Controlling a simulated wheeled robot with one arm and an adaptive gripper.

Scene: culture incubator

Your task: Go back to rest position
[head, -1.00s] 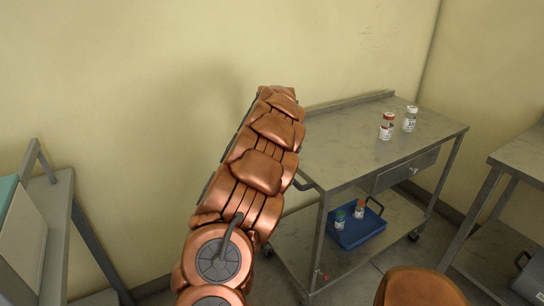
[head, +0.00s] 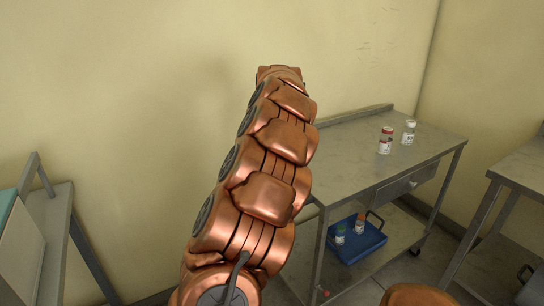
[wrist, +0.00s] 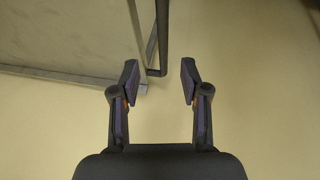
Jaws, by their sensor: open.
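My gripper (wrist: 159,82) shows in the wrist view with its two fingers apart and nothing between them. Beyond the fingertips are a plain yellowish wall or surface, a grey panel and a dark bar. In the head view my copper arm rises through the middle, left of the metal cart, and the gripper itself is hidden behind the arm.
A steel cart (head: 350,150) stands right of my arm, with a red-capped bottle (head: 385,140) and a white-capped bottle (head: 409,132) on top. A blue tray (head: 352,250) with small bottles sits on its lower shelf. Other metal tables stand at the left (head: 50,215) and right (head: 520,165).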

